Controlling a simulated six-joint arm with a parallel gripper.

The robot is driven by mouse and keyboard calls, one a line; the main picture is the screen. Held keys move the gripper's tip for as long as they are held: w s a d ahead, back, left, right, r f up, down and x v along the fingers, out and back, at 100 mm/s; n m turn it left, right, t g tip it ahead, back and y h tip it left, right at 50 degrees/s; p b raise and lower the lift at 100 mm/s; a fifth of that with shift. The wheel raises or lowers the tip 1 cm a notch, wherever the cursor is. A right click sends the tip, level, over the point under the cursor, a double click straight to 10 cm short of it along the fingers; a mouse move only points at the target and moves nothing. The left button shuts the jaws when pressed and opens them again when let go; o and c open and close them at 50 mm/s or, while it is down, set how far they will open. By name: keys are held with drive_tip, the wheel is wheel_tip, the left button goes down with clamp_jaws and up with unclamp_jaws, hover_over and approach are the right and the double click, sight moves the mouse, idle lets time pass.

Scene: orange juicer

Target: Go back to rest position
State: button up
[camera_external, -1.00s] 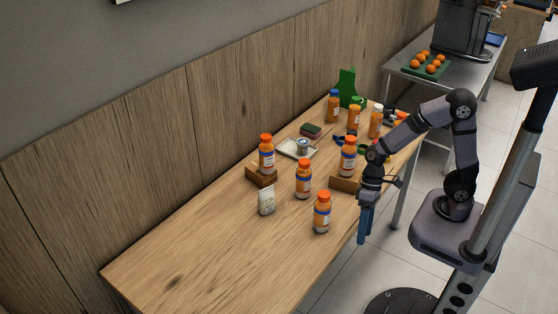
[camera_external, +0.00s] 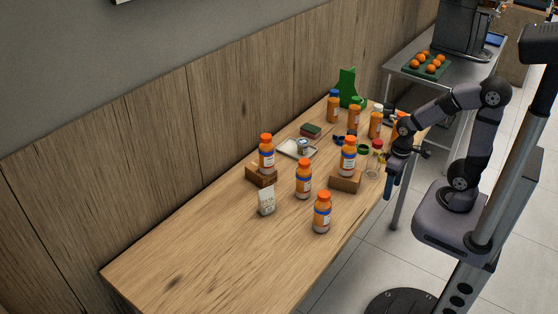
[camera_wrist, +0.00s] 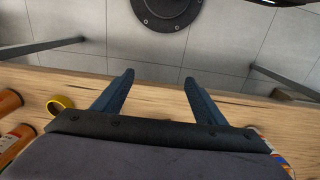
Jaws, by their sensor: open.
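My gripper (camera_external: 389,186) hangs at the front edge of the wooden table (camera_external: 215,255), on its right-hand part, with the fingers pointing down. In the wrist view my gripper (camera_wrist: 157,78) has its two blue fingers spread apart with nothing between them. Below the fingers there are the table's edge and the grey tiled floor (camera_wrist: 225,45). My arm is bent with its elbow raised, beside the table.
Orange bottles (camera_external: 322,212) stand in several places on the table, some on wooden blocks (camera_external: 345,182). A glass jar with a red lid (camera_external: 375,160) stands close to the gripper's left. A white tray (camera_external: 288,152) lies farther back. The table's near left part is clear.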

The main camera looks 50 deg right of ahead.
wheel_tip(320, 180, up, 11)
drive_tip(key=p, duration=0.8)
drive_tip(key=shift+f, duration=0.15)
idle(0.3)
